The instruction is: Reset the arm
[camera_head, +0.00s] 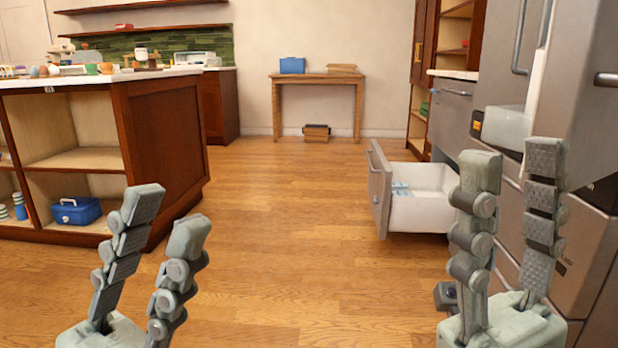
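My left gripper (168,218) is at the lower left, over the wooden floor. Its two fingers stand apart and point up, with nothing between them. My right gripper (512,170) is at the lower right, in front of the grey appliances. Its two fingers are also apart and upright, with no object seen between them. The arm links behind both grippers are mostly outside the view.
An open drawer (381,190) juts out from the right, just left of my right gripper. A wooden island (165,130) with open shelves stands at left. A wooden table (317,78) is against the back wall. The floor (290,230) between is clear.

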